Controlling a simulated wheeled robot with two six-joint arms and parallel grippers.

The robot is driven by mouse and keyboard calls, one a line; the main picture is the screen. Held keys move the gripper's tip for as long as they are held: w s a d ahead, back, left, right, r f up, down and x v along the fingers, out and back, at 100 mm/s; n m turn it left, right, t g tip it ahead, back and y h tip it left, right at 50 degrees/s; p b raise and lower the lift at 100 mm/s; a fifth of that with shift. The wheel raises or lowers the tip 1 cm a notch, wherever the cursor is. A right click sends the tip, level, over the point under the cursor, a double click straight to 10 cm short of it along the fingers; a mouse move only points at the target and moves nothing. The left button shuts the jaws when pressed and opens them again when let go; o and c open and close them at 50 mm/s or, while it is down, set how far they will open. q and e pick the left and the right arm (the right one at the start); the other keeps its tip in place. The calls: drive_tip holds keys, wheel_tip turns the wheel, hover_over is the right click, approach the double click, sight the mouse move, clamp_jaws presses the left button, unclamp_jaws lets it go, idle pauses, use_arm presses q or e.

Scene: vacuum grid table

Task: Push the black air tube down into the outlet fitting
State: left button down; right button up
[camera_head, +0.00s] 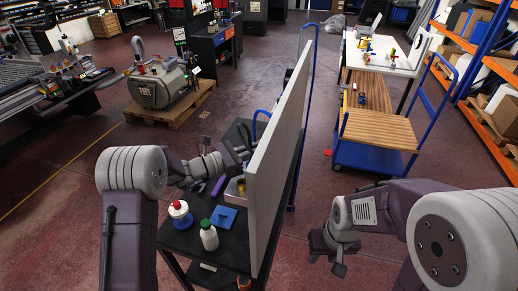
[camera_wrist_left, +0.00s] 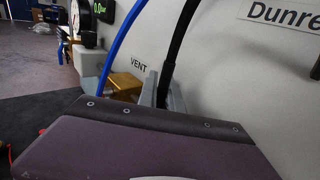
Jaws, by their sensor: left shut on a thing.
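In the left wrist view the black air tube (camera_wrist_left: 176,45) runs down from the top edge in front of a pale panel. My left gripper (camera_wrist_left: 163,92) is shut on the tube, with a grey finger on each side of it. The tube's lower end and the outlet fitting are hidden behind the gripper body. In the head view my left arm reaches the panel's left face, and the tube is too small to make out. My right gripper (camera_head: 329,254) hangs empty and open to the right of the panel.
A blue tube (camera_wrist_left: 116,50) and a brass-coloured block (camera_wrist_left: 124,84) are left of the black tube. A blue cart (camera_head: 362,158) stands behind.

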use_arm(q)
drive_tip(key=shift+f+b, duration=0.55)
drive_tip(key=shift+b, duration=0.1)
idle(0.7)
drive_tip(key=c, duration=1.4)
unclamp_jaws()
drive_tip(key=shift+c, duration=0.2)
drive_tip(key=shift+a, duration=0.1)
drive_tip(key=b+v, duration=0.2)
drive_tip(key=v, duration=0.6)
drive_tip(key=shift+s+a+b, duration=0.2)
drive_tip(key=shift+a+b, duration=0.15)
drive_tip(key=shift+s, duration=0.1)
